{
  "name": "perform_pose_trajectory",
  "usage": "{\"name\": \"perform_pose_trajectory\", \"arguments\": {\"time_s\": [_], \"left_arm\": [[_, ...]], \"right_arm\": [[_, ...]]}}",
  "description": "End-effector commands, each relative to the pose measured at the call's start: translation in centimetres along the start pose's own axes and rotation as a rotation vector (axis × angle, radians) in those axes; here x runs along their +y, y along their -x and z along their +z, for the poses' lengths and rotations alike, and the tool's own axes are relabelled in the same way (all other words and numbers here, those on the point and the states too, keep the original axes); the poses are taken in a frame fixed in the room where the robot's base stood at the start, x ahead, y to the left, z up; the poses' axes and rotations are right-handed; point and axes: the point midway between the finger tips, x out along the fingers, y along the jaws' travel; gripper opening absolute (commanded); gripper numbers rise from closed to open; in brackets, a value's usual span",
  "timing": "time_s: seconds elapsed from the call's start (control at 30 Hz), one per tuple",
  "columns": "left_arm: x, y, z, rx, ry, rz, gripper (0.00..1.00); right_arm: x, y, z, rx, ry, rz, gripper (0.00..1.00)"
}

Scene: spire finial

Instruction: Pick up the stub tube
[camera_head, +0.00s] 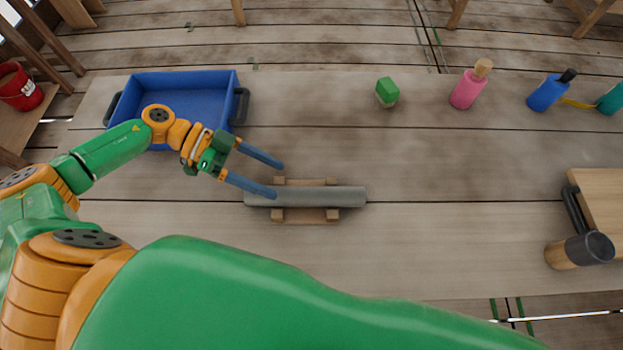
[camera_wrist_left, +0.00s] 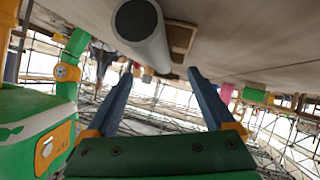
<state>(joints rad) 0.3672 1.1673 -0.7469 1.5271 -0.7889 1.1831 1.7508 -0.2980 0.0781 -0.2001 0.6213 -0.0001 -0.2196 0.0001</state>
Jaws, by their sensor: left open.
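The stub tube (camera_head: 340,196) is a grey cylinder lying sideways across a wooden cradle (camera_head: 306,215) near the middle of the table. My left gripper (camera_head: 279,180) is open at the tube's left end, its two blue fingers pointing right. In the head view the nearer finger overlaps the tube's left end; I cannot tell if they touch. In the left wrist view the tube (camera_wrist_left: 143,28) shows end-on above the gap between the open fingers (camera_wrist_left: 160,72), and nothing is held. My right gripper is not in view.
A blue tray (camera_head: 197,73) with dark handles stands at the back left, behind my left arm. A green block (camera_head: 387,91), a pink bottle (camera_head: 466,90) and a blue bottle (camera_head: 546,93) stand at the back.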

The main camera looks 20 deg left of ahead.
Motion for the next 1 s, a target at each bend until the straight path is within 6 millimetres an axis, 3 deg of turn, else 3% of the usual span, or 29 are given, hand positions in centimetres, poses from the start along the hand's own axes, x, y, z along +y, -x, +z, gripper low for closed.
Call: {"name": "perform_pose_trajectory", "arguments": {"time_s": [0.17, 0.43, 0.7, 1.0], "left_arm": [[0.0, -1.6, 0.1, 0.002, 0.001, 0.003, 0.88], [0.0, -6.6, 0.1, 0.002, 0.001, 0.002, 0.88], [-0.1, -7.3, 0.3, -0.001, 0.000, 0.000, 0.88], [-0.1, -7.3, 0.3, -0.001, 0.000, 0.001, 0.07]], "right_arm": [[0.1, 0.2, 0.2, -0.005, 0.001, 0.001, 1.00], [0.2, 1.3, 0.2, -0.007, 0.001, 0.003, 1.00], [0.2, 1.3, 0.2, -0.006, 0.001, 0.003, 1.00], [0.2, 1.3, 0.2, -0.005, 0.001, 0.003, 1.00]]}}
